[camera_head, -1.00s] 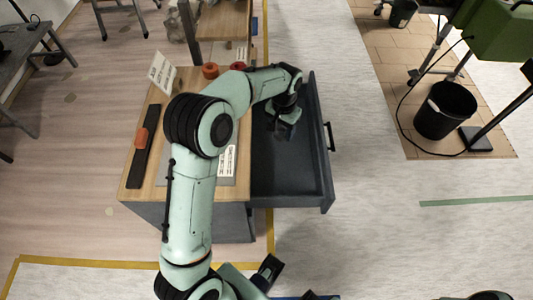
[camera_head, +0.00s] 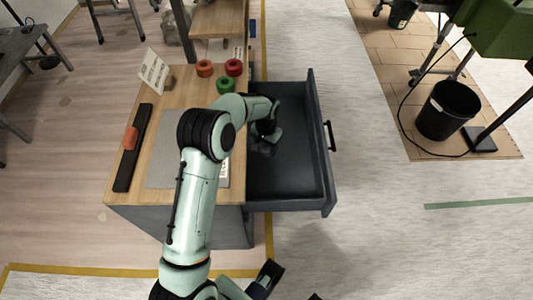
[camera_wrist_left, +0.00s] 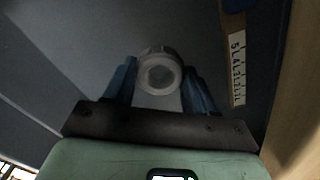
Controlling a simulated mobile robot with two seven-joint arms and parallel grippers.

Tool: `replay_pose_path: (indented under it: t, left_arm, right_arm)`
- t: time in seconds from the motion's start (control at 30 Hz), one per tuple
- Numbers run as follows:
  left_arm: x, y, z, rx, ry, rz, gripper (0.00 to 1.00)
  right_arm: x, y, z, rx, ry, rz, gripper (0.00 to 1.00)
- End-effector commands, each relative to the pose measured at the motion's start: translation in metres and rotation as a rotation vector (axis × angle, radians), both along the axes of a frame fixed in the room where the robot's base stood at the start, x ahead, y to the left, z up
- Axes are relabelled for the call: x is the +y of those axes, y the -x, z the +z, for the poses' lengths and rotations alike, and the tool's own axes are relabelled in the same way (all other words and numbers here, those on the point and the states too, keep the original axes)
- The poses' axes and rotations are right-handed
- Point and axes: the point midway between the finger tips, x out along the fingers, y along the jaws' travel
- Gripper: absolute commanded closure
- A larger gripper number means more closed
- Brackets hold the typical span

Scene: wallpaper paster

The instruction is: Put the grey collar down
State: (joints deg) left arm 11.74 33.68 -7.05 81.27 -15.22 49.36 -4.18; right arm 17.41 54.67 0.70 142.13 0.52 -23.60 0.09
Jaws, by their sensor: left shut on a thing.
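The grey collar (camera_wrist_left: 158,72) is a short ring with a round opening, seen between the two blue fingers of my left gripper (camera_wrist_left: 160,85) in the left wrist view. The fingers are shut on it. In the head view my left gripper (camera_head: 264,148) is inside the open dark drawer (camera_head: 290,180), near its left side; the collar is too small and dark to make out there. Whether the collar touches the drawer floor I cannot tell. Dark parts at the bottom edge of the head view may be my right gripper, cut off by the frame.
The wooden cabinet top (camera_head: 130,190) beside the drawer holds red, orange and green rings (camera_head: 226,85), a grey mat (camera_head: 165,165), a black strip (camera_head: 128,165) and a sign card (camera_head: 153,71). The drawer floor looks clear. A black bin (camera_head: 446,110) stands to the right.

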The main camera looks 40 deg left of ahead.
Motion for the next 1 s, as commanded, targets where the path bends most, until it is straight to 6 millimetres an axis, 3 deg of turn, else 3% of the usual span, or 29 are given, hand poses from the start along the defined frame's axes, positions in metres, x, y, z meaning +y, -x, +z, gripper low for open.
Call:
replay_pose_path:
  t: [0.17, 0.4, 0.8, 0.83, 0.9, 1.0]
  left_arm:
    - [0.000, 0.000, -0.012, 0.000, 0.000, 0.000, 0.81]
    - [0.000, 0.000, -0.046, 0.001, 0.000, 0.000, 0.81]
    - [0.000, 0.000, -0.052, -0.001, 0.000, 0.000, 0.81]
    - [0.000, 0.000, -0.052, -0.001, 0.000, 0.000, 0.41]
    - [0.000, 0.000, -0.051, -0.001, 0.000, 0.000, 0.19]
    - [0.000, 0.000, -0.051, -0.001, 0.000, 0.000, 0.19]
  right_arm:
    - [0.000, 0.000, -0.001, -0.001, -0.001, 0.000, 0.58]
    - [0.000, -0.001, -0.004, -0.006, 0.000, -0.001, 0.58]
    - [0.000, -0.002, -0.007, -0.009, 0.001, -0.002, 0.58]
    - [0.000, -0.003, -0.007, -0.010, 0.001, -0.002, 0.58]
    - [0.000, -0.002, -0.006, -0.009, 0.000, -0.002, 0.58]
    - [0.000, -0.002, -0.006, -0.009, 0.000, -0.002, 0.58]
